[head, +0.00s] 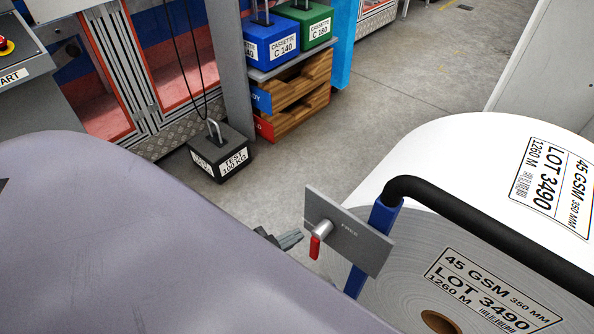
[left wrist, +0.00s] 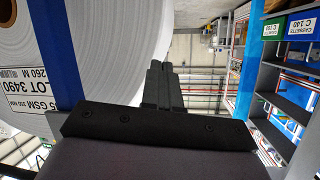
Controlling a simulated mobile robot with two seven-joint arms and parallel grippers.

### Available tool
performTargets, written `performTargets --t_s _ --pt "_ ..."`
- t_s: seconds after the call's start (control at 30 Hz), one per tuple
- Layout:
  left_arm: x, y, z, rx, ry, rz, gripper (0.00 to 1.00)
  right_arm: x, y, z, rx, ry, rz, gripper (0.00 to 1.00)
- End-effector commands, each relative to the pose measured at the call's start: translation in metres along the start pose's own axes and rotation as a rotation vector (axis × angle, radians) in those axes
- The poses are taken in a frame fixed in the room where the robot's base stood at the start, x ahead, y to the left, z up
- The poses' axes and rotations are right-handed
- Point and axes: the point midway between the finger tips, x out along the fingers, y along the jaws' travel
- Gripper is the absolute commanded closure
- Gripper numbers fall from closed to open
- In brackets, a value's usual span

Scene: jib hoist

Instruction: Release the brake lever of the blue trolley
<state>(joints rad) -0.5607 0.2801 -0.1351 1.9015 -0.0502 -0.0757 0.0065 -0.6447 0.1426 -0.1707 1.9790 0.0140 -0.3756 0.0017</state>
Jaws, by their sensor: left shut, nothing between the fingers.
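The brake lever (head: 315,246) has a red grip hanging down from a silver pivot on a grey plate (head: 368,246). The word FREE is on the plate to the right of the pivot. The plate is fixed beside the blue post (head: 381,219) of the trolley, which has a black push handle (head: 480,226). My left gripper (head: 297,239) is shut and empty, just left of the red lever in the picture; contact cannot be told. Its closed fingers (left wrist: 162,84) point up in the left wrist view, with the trolley's blue post (left wrist: 57,55) to their left. My right gripper is out of view.
A black test weight (head: 222,150) hangs by cables at or near the floor. Blue (head: 272,45) and green (head: 305,22) cassettes sit on a shelf. Grey floor lies clear between them.

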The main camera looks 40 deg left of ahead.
Motion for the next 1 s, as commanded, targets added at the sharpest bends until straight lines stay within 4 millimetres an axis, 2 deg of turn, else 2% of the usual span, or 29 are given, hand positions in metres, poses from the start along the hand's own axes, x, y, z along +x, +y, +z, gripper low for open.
performTargets --t_s 0.03,0.1,0.2,0.33,0.5,0.7,0.9,1.0 --pt "0.017 -0.016 0.004 0.088 0.104 -0.004 1.0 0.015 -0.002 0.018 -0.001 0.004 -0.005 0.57" --pt "0.028 -0.034 -0.01 0.203 0.255 0.001 1.0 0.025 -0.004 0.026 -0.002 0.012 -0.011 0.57" --pt "0.035 -0.054 -0.031 0.367 0.468 0.028 1.0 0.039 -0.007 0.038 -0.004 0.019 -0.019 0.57" --pt "0.033 -0.069 -0.052 0.583 0.729 0.098 1.0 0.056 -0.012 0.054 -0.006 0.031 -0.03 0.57" --pt "0.013 -0.079 -0.062 0.865 1.033 0.255 1.0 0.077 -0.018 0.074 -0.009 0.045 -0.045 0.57" --pt "-0.022 -0.092 -0.051 1.148 1.284 0.502 1.0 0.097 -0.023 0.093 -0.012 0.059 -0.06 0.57" --pt "-0.049 -0.106 -0.039 1.297 1.392 0.692 1.0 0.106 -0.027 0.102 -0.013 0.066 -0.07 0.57" --pt "-0.056 -0.11 -0.037 1.326 1.41 0.735 1.0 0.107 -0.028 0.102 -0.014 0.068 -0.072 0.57"
